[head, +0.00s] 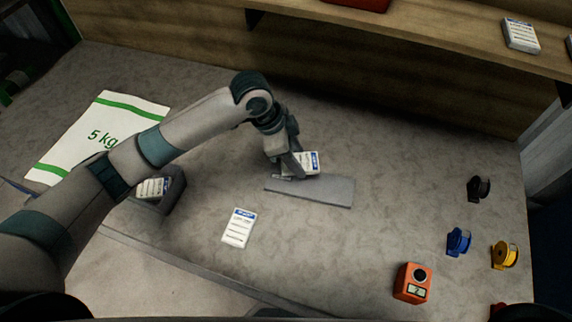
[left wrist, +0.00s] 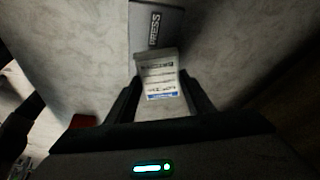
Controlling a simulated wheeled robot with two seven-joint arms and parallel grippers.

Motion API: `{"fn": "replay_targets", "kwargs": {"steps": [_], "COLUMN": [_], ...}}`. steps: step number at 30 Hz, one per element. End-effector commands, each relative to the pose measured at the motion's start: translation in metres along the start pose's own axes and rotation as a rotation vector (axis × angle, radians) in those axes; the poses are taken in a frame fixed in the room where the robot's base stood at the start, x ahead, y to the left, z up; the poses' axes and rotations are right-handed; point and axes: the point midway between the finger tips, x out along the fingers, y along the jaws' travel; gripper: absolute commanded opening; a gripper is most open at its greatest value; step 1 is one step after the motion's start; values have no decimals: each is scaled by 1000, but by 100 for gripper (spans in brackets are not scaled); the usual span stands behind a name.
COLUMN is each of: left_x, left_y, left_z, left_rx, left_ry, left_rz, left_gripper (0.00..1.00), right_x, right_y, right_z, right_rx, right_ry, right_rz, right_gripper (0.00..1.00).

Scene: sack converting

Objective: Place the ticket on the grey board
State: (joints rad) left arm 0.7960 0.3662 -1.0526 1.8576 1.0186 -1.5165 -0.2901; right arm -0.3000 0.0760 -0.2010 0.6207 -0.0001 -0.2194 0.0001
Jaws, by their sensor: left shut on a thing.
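The grey board (head: 330,191) lies flat on the bench near the middle. My left gripper (head: 290,172) is at the board's upper left part, shut on a white ticket (head: 311,160) with a blue strip. In the left wrist view the ticket (left wrist: 160,76) sits between the fingers of the left gripper (left wrist: 163,98), and its far end overlaps the board (left wrist: 156,28). I cannot tell whether the ticket touches the board. The board bears dark lettering in that view. My right gripper does not show.
Another ticket (head: 238,228) lies on the bench in front. A grey holder (head: 173,196) with tickets stands left, beside a 5 kg sack (head: 93,134). An orange device (head: 412,283) and blue (head: 459,241), yellow (head: 505,255) and black (head: 478,188) items stand right. A wooden shelf (head: 430,45) runs behind.

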Motion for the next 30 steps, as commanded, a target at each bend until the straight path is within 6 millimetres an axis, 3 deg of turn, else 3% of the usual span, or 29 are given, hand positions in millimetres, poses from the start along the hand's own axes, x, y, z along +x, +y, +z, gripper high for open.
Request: {"fn": "replay_targets", "kwargs": {"steps": [6,20,30], "left_x": [3,7,39], "left_y": [-1,0,0], "left_z": [28,32,46], "left_rx": [-1,0,-1], "left_ry": [-1,1,0], "left_rz": [-1,0,1], "left_gripper": [25,25,25], "right_x": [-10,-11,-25], "right_y": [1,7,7], "right_z": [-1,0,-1], "right_rx": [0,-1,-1], "right_ry": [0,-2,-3], "right_rz": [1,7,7], "right_gripper": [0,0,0]}}
